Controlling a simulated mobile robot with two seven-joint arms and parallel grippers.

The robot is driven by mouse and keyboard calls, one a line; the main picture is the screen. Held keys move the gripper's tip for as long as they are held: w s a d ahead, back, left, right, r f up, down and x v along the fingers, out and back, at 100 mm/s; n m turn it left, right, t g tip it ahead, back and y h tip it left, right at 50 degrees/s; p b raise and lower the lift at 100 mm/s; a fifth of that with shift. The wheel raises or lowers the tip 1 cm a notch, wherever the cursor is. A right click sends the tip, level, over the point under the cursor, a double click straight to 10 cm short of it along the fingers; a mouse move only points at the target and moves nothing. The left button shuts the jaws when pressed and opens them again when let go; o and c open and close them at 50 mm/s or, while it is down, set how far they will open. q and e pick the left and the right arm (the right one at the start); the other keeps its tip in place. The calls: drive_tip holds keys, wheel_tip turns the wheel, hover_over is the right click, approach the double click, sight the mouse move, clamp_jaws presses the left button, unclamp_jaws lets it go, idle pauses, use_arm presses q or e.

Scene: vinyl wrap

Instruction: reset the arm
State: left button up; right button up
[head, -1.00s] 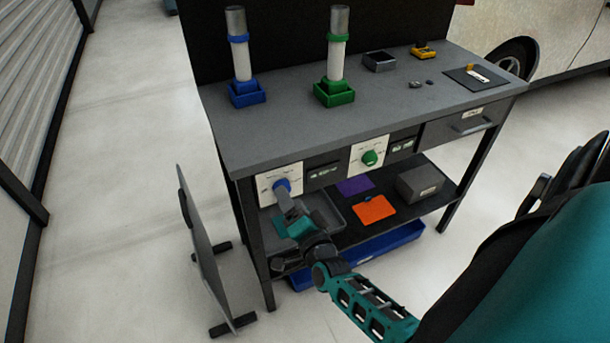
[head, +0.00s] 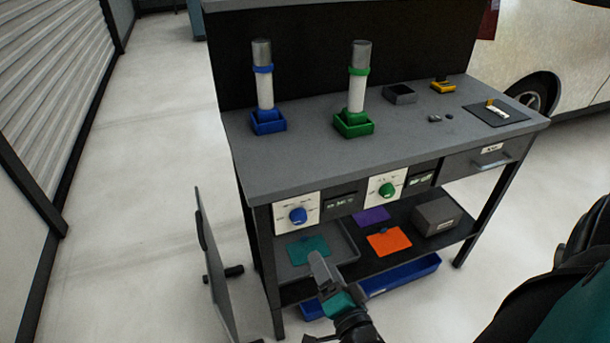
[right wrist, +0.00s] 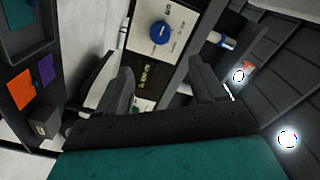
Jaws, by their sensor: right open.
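My right gripper (head: 318,262) is in front of the workbench, low by the lower shelf, apart from the bench front. In the right wrist view its two dark fingers (right wrist: 160,85) stand wide apart with nothing between them. Beyond them the white panel with the blue knob (right wrist: 161,32) shows. In the head view the blue knob (head: 298,215) and the green knob (head: 387,190) sit on white panels on the bench front. My left gripper does not show.
The workbench top (head: 310,165) carries a blue-based cylinder (head: 265,88) and a green-based cylinder (head: 356,88). Teal (head: 307,250), orange (head: 389,242) and purple (head: 371,216) sheets lie below. A grey board (head: 214,262) stands at left. A blue bin (head: 405,275) sits under the shelf.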

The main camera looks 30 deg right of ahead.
drive_tip(key=s+a+f+n+g+y, duration=0.1)
drive_tip(key=s+a+n+g+y, duration=0.1)
drive_tip(key=n, duration=0.6)
drive_tip(key=s+a+f+n+g+y, duration=0.2)
drive_tip(key=s+a+n+g+y, duration=0.1)
drive_tip(key=a+n, duration=0.4)
drive_tip(key=shift+a+n+g+y, duration=0.3)
drive_tip(key=shift+n+g+y, duration=0.45)
drive_tip(key=shift+n, duration=0.35)
